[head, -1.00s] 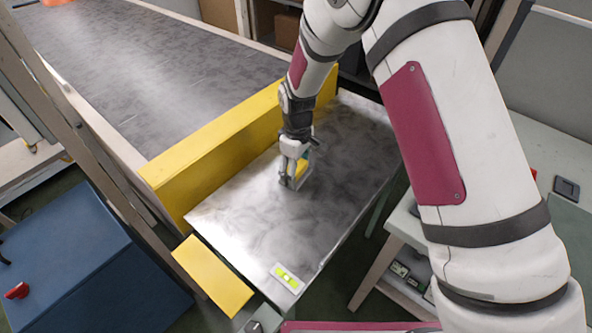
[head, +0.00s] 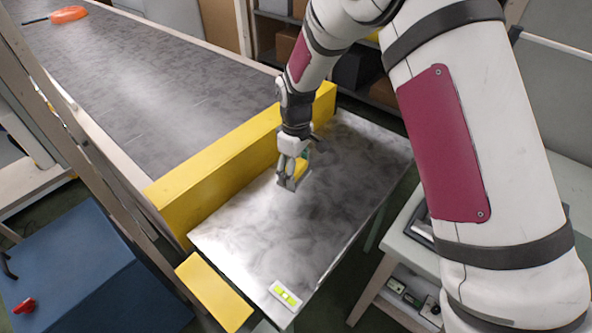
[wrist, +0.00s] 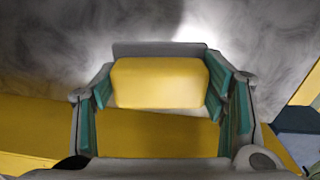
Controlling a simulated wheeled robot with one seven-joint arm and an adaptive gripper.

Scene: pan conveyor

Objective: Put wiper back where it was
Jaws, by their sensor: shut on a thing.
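My gripper (head: 288,183) points down over the grey metal plate (head: 240,245), close to the yellow barrier (head: 215,160). It is shut on a yellow block, which I take to be the wiper (wrist: 160,82). The wrist view shows the wiper between the teal-padded fingers (wrist: 160,105). In the head view only a small yellow part of the wiper (head: 301,168) shows beside the fingers. I cannot tell whether it touches the plate.
A small white-and-green level (head: 286,295) lies at the plate's front corner. A blue cabinet (head: 90,270) stands at left. Most of the plate is bare.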

